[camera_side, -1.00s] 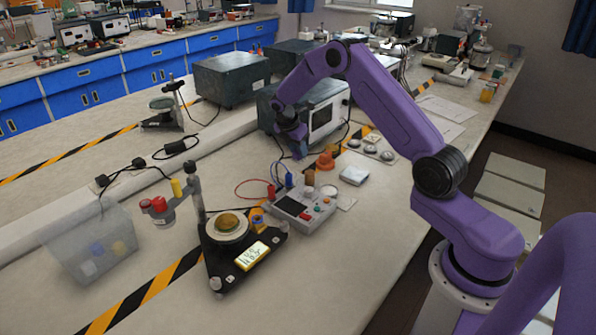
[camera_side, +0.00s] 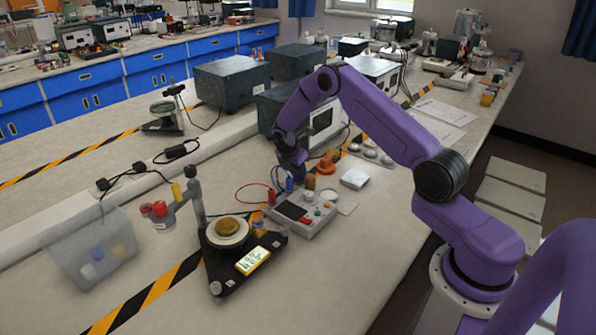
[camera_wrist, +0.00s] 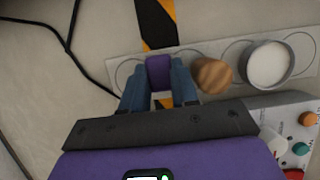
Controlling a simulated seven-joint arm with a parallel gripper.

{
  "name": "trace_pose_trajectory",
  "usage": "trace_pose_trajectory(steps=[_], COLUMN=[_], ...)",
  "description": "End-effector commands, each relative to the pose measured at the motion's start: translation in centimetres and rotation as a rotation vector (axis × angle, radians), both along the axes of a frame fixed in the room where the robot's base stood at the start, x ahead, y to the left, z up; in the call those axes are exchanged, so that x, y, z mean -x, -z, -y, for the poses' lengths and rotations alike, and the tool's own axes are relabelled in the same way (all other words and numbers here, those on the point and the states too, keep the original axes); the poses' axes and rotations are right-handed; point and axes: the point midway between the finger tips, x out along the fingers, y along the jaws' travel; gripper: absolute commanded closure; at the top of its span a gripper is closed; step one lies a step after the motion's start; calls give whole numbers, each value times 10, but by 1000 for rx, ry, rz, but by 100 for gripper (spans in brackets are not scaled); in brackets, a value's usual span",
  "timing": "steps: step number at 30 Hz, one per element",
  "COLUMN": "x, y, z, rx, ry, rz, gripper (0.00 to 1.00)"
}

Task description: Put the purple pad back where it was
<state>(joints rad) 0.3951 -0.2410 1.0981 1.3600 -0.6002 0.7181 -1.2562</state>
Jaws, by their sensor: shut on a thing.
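In the wrist view, my gripper (camera_wrist: 157,88) has its two blue fingers closed on the purple pad (camera_wrist: 159,70), a small block held between the tips. The pad appears over a pale strip (camera_wrist: 100,72) marked with round outlines, near an outline at the strip's left part. I cannot tell whether it touches the strip. In the side view, my gripper (camera_side: 297,162) points down behind the grey control box (camera_side: 305,213); the pad cannot be made out there.
On the strip, a wooden round piece (camera_wrist: 213,75) sits just right of the pad, with a white-topped metal cup (camera_wrist: 267,64) farther right. The control box (camera_wrist: 285,112) is close at lower right. A black cable (camera_wrist: 62,40) runs at left.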

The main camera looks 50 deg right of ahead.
Motion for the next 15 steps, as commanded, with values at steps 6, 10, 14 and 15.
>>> trace_pose_trajectory(steps=[6, 10, 14, 15], x=[0, 0, 0, -1], y=[0, 0, -8, -12], z=[0, 0, -2, -3], rx=[0, 0, 0, 1], ry=[0, 0, 0, 0], rz=[0, 0, 1, 1], gripper=[61, 61, 61, 61])
